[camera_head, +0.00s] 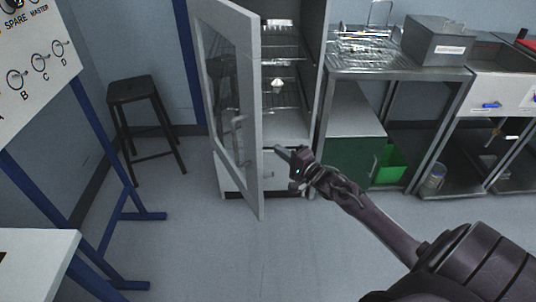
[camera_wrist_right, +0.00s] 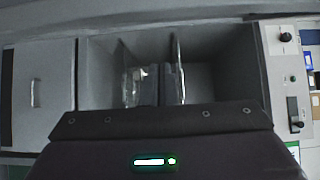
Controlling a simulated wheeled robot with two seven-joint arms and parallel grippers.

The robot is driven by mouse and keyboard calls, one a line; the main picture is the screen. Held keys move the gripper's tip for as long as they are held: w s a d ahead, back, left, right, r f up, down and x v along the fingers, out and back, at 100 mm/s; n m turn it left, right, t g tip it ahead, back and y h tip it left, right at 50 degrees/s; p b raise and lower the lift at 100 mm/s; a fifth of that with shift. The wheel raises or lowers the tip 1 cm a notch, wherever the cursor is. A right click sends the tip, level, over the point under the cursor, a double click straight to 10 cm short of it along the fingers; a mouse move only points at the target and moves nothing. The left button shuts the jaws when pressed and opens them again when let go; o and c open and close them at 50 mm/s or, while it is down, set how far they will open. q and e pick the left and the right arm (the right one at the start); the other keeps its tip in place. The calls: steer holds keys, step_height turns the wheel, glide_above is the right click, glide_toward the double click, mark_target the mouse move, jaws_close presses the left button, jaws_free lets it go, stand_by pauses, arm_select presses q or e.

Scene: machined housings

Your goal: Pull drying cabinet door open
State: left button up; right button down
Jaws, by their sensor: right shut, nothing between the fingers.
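The drying cabinet (camera_head: 295,20) stands at the back centre of the head view. Its glazed, light grey door (camera_head: 250,120) is swung well open toward the left, and wire shelves show inside. The door's handle (camera_head: 238,128) is on the door's face near the free edge. My right gripper (camera_head: 279,150) is shut and empty, to the right of the door's free edge and in front of the cabinet's lower part. It appears apart from the handle. In the right wrist view, the gripper's fingers (camera_wrist_right: 158,85) are together in front of a grey recess. My left gripper is not in view.
A black stool (camera_head: 132,88) stands left of the door. A steel bench (camera_head: 398,70) with a wire rack (camera_head: 365,45) and a grey box (camera_head: 438,40) is to the right, with a green bin (camera_head: 390,163) beneath. A blue-framed board (camera_head: 40,55) stands left. The front floor is clear.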

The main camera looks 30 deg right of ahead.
steer(key=shift+w+a+p, duration=0.2)
steer(key=shift+w+a, duration=0.05)
steer(key=shift+a, duration=0.45)
steer(key=shift+w+a+p, duration=0.2)
steer(key=shift+w+a, duration=0.1)
steer(key=shift+a, duration=0.45)
steer(key=shift+w+a+p, duration=0.2)
steer(key=shift+w+a, duration=0.05)
steer(key=shift+a, duration=0.45)
